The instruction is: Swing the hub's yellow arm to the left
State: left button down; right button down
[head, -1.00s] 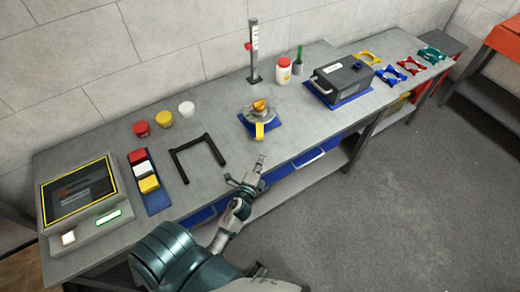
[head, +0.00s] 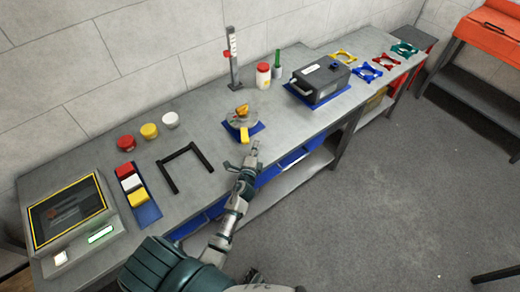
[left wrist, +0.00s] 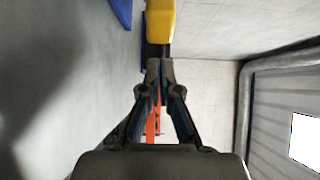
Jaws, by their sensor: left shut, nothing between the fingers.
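The hub (head: 241,117) sits on a blue base on the grey bench, with an orange-yellow piece on top. Its yellow arm (head: 245,136) points toward the bench's front edge. My left gripper (head: 255,147) is shut and empty, just right of and in front of the yellow arm's end. In the left wrist view the yellow arm (left wrist: 160,22) lies just beyond the closed fingertips (left wrist: 160,66). I cannot tell whether they touch. My right gripper is not in view.
A black U-shaped frame (head: 184,167) and a tray of coloured blocks (head: 146,208) lie left of the hub. A gauge post (head: 233,60), a white jar (head: 263,76) and a dark box (head: 322,81) stand behind and right. The bench just left of the hub is clear.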

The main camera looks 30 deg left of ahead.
pick_arm(q)
jog(key=shift+s+a+r, duration=0.1)
jog(key=shift+s+a, duration=0.3)
jog(key=shift+s, duration=0.05)
jog(key=shift+a+f, duration=0.25)
jog(key=shift+a, duration=0.2)
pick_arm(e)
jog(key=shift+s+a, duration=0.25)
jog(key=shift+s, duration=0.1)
pick_arm(q)
jog(key=shift+r, duration=0.1)
